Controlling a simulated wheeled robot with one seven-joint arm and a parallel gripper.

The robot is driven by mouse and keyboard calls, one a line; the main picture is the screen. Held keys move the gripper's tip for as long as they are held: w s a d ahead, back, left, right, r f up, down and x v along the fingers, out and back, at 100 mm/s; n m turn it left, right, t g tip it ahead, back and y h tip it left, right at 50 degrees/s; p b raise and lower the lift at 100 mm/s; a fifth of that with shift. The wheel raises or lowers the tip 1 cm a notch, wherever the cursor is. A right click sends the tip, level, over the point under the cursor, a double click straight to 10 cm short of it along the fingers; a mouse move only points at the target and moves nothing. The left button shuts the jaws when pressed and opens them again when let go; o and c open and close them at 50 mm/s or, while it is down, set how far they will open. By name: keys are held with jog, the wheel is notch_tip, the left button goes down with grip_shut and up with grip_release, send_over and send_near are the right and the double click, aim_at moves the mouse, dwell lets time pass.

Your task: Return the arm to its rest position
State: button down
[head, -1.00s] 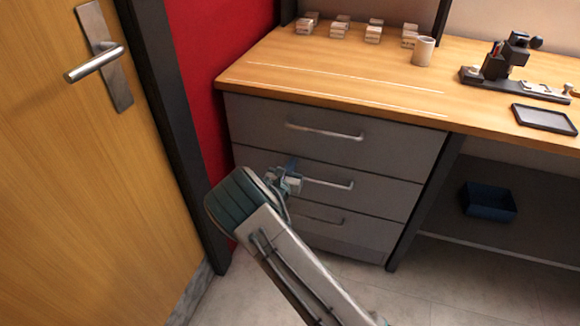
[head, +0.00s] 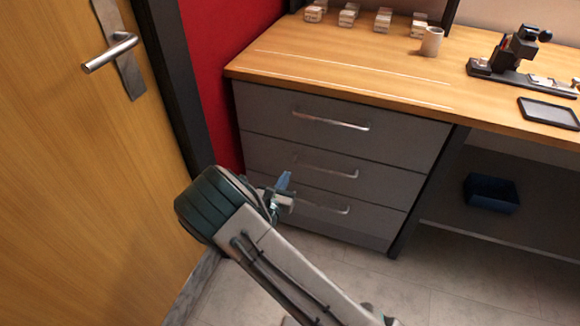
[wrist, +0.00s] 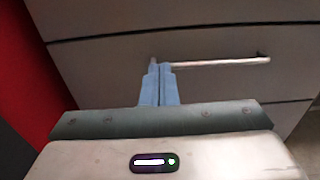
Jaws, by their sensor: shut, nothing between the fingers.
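My gripper (head: 284,188) is at the end of my arm, in front of the grey drawer unit (head: 262,112) under the desk. In the wrist view my gripper (wrist: 160,70) shows its two blue fingers side by side, shut with nothing between them. The fingertips overlap the left end of a drawer handle (wrist: 222,63) in that view; I cannot tell whether they touch it. In the head view the gripper appears in front of the lower drawers, left of their handles. All three drawers look closed.
A wooden door with a metal handle (head: 110,52) stands at the left, beside a red wall (head: 225,50). The desktop (head: 350,75) holds small stacks, a cup (head: 432,41), a black device (head: 510,55) and a black tray (head: 548,113). A blue bin (head: 491,193) sits under the desk. Floor is clear at the lower right.

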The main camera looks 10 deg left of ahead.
jog(key=s+d+r+m+g+h+p, duration=0.35)
jog(key=d+r+m+g, duration=0.25)
jog(key=d+r+m, duration=0.45)
jog(key=s+d+r+m+g+h+p, duration=0.45)
jog(key=d+r+m, duration=0.5)
jog(key=d, duration=0.65)
jog(key=s+d+r+m+g+y+p, duration=0.4)
jog(key=s+d+r+m+g, duration=0.3)
jog(key=s+r, duration=0.25)
jog(key=s+a+r+m+t+y+p, duration=0.2)
jog(key=s+r+m+y+p, duration=0.3)
jog(key=r, duration=0.6)
jog(key=shift+s+r+m+y, duration=0.2)
jog(key=shift+s+m+y, duration=0.4)
jog(key=shift+s+m, duration=1.05)
jog(key=shift+s+a+n+t, duration=0.1)
jog(key=shift+s+n+t, duration=0.15)
